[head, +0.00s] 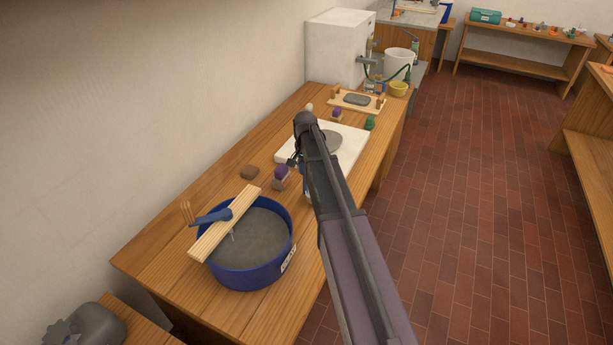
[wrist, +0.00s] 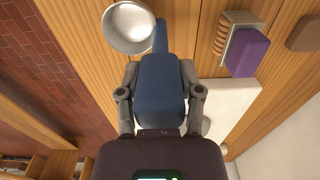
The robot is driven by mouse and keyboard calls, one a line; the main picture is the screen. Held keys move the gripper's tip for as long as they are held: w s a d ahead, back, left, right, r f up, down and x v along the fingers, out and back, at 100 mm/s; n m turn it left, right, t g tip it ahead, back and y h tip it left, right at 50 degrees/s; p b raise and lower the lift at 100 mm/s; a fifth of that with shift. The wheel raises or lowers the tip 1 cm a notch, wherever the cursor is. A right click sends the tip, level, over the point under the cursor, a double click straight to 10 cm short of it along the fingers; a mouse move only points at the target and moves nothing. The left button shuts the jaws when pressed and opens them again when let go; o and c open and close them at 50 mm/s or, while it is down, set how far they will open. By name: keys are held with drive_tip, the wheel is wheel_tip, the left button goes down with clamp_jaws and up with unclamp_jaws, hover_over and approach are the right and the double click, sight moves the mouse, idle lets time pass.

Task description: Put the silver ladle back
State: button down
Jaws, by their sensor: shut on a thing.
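The silver ladle shows in the wrist view, with a shiny round bowl (wrist: 130,28) at the top and a blue handle (wrist: 160,85) running down from it. My gripper (wrist: 158,95) is shut on the blue handle, one finger on each side. The bowl points away from my palm, above the wooden bench top. In the head view my gripper (head: 297,155) is over the bench near the white slab, and my arm hides most of the ladle.
A blue tub (head: 248,275) of grey slurry stands on the bench (head: 160,265), with a wooden board (head: 222,228) and a blue-handled tool across it. A purple-topped brush (head: 280,178), brown lump (head: 249,172), white slab (head: 350,135) and framed tray (head: 340,104) are near. Floor on the right is clear.

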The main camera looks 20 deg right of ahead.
drive_tip(key=shift+f+b, duration=0.35)
drive_tip(key=shift+f, duration=0.4)
drive_tip(key=shift+c, duration=1.3)
unclamp_jaws()
drive_tip(key=shift+r, duration=0.2)
wheel_tip(320, 180, up, 12)
drive_tip(key=p, duration=1.2)
drive_tip(key=shift+s, duration=0.1)
drive_tip(key=s+a+n, duration=0.4)
drive_tip(key=s+a, duration=0.2)
drive_tip(key=s, duration=0.6)
drive_tip(key=s+a+n, duration=0.5)
drive_tip(key=s+a, duration=0.1)
drive_tip(key=s, duration=0.7)
drive_tip(key=shift+s, duration=0.2)
